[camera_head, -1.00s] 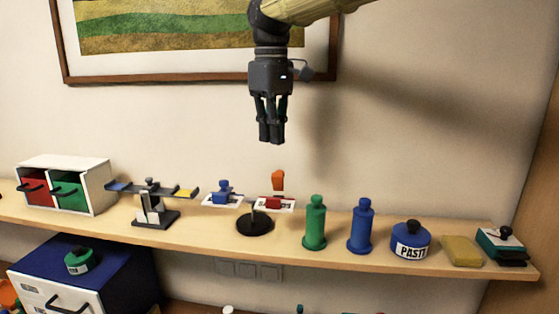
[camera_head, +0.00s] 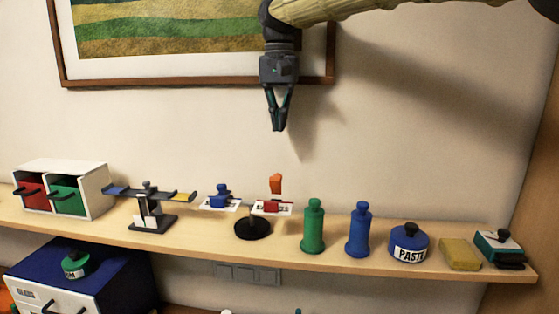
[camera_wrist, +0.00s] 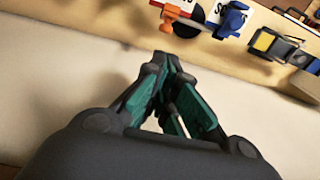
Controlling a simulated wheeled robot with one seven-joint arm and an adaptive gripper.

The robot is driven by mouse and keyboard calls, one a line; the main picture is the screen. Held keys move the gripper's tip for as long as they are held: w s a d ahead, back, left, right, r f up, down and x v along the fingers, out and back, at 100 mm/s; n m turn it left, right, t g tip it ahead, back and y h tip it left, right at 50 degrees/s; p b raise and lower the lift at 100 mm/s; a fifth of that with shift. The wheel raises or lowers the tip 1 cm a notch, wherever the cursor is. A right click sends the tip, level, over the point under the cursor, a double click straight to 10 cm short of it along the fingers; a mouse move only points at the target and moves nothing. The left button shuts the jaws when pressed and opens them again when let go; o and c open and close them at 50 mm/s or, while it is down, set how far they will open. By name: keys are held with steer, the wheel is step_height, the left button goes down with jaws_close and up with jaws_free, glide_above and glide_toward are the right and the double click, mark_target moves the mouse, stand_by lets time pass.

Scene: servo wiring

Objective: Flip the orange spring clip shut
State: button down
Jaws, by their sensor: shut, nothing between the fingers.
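The orange spring clip (camera_head: 275,184) stands upright at the red block on a small white labelled plate (camera_head: 285,211), above a round black base (camera_head: 252,228) on the shelf. In the wrist view the orange clip (camera_wrist: 171,11) shows at the top edge, left of the blue block. My gripper (camera_head: 278,129) points down in the air above the clip, well clear of it, with its fingers together and nothing between them. Its closed fingertips also show in the wrist view (camera_wrist: 160,58).
A blue block (camera_head: 219,193) on a white plate is left of the clip, with a balance stand (camera_head: 150,205) beyond. A green bottle (camera_head: 313,226), blue bottle (camera_head: 358,230) and paste jar (camera_head: 409,243) stand to the right. The space between my gripper and the shelf is clear.

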mark_target(276, 184)
steer(key=shift+f, duration=0.1)
stand_by(0.3)
step_height(276, 184, down, 10)
steer(key=p, duration=0.4)
steer(key=shift+w+t+b, duration=0.2)
steer(key=shift+t+b, duration=0.1)
steer(key=shift+b, duration=0.05)
stand_by(0.3)
